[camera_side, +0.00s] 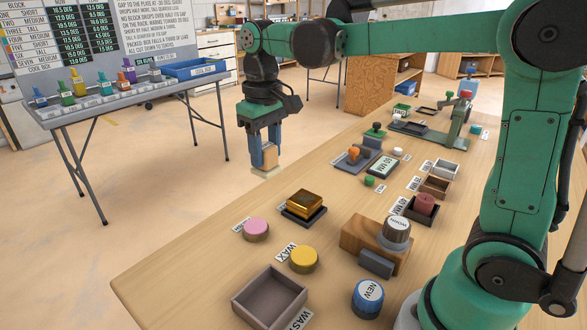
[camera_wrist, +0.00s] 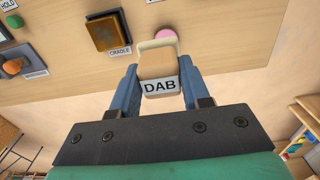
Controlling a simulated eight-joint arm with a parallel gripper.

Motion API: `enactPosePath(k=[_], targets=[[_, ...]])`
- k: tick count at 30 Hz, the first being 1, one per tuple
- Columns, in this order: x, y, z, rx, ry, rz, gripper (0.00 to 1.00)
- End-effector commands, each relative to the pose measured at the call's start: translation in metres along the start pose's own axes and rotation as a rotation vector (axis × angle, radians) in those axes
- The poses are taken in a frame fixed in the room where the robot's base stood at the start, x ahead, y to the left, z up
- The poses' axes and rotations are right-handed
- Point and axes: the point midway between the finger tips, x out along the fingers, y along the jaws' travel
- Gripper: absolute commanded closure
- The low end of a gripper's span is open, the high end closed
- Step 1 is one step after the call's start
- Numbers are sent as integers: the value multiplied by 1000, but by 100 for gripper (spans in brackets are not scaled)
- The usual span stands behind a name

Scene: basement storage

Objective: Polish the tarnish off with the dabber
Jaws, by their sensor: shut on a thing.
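My gripper (camera_side: 268,152) is shut on the dabber (camera_side: 270,157), a tan block with a pale pad at its lower end. In the wrist view the dabber (camera_wrist: 158,66) carries a DAB label and sits between both fingers. It is held in the air near the table's far left edge, clear of the brass block. The brass block (camera_side: 305,201) is gold with dark brown tarnish and sits on a dark cradle (camera_side: 303,215). The block also shows in the wrist view (camera_wrist: 105,33), left of the dabber, beside a CRADLE label.
A pink round pad (camera_side: 256,227), a yellow WAX tin (camera_side: 303,257), a WASTE tray (camera_side: 249,308) and a NEW pot (camera_side: 367,297) stand nearby. A wooden block (camera_side: 352,236) bears a silver-topped knob. Several small trays and tools crowd the table's back right. The front left tabletop is clear.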

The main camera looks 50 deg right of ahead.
Motion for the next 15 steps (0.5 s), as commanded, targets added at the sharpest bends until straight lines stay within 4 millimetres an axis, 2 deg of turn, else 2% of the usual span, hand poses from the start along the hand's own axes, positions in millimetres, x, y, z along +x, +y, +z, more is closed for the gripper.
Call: enactPosePath(k=[6,9,12,15], targets=[[19,75,-3,13,0,0,100],[27,105,0,11,0,0,100],[32,125,4,6,0,0,100],[36,133,6,3,0,0,100]])
